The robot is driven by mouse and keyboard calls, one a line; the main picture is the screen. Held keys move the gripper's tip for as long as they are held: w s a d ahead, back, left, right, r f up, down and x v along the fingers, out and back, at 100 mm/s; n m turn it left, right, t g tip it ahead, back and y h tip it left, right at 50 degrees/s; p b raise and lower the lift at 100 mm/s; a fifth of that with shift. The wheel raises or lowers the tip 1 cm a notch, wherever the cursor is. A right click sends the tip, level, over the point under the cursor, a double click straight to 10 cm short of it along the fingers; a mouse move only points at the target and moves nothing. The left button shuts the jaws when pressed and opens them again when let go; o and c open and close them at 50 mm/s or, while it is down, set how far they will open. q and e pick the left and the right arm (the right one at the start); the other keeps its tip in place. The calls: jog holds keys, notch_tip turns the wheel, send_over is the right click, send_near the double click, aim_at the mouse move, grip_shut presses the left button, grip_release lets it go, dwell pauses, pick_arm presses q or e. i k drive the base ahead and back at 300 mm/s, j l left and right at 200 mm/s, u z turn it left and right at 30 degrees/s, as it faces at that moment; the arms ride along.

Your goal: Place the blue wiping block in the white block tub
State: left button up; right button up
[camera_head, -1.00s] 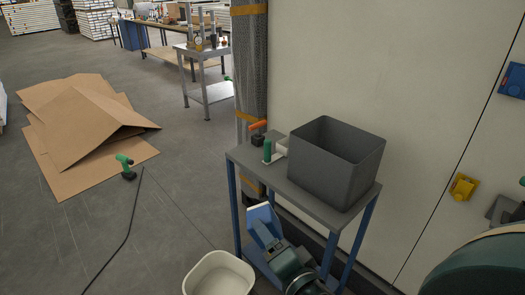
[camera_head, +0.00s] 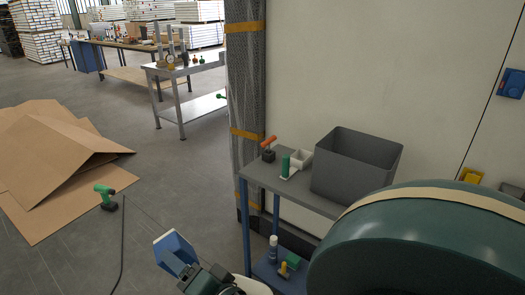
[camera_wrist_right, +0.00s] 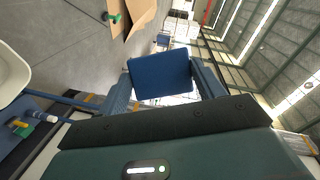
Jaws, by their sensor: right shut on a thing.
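The blue wiping block (camera_head: 175,251), blue with a pale edge, is held up and tilted at the bottom of the head view. My right gripper (camera_head: 186,268) is shut on it. In the right wrist view the block (camera_wrist_right: 160,77) sits between the two fingers of my gripper (camera_wrist_right: 162,85). The white tub (camera_wrist_right: 12,75) shows at the left edge of the right wrist view, apart from the block. In the head view only a sliver of the tub (camera_head: 257,285) shows at the bottom edge, beside my gripper, which hides part of it. My left gripper is not in view.
Cardboard (camera_head: 60,165) and a green drill (camera_head: 105,197) lie on the floor at left.

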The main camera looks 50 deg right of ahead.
aim_at(300, 163)
jog(key=i+j, duration=0.15)
jog(key=i, duration=0.25)
jog(key=i+j+u, duration=0.1)
jog(key=i, duration=0.25)
jog(key=i+j, duration=0.2)
jog(key=i, duration=0.2)
jog(key=i+z, duration=0.25)
jog(key=i, duration=0.4)
jog(key=i+j+z, duration=0.25)
jog(key=i, duration=0.35)
jog(key=i+l+z, duration=0.1)
jog(key=i+z, duration=0.5)
jog(key=z, duration=0.2)
jog(key=i+j+z, duration=0.1)
jog(key=i+z, duration=0.45)
jog(key=z, duration=0.25)
jog(key=i+z, duration=0.2)
jog(key=z, duration=0.25)
jog(key=i+z, duration=0.2)
jog(key=z, duration=0.2)
jog(key=i+j+z, duration=0.15)
jog(key=z, duration=0.15)
jog(key=i+j+z, duration=0.3)
jog(key=i+l, duration=0.1)
jog(key=i, duration=0.4)
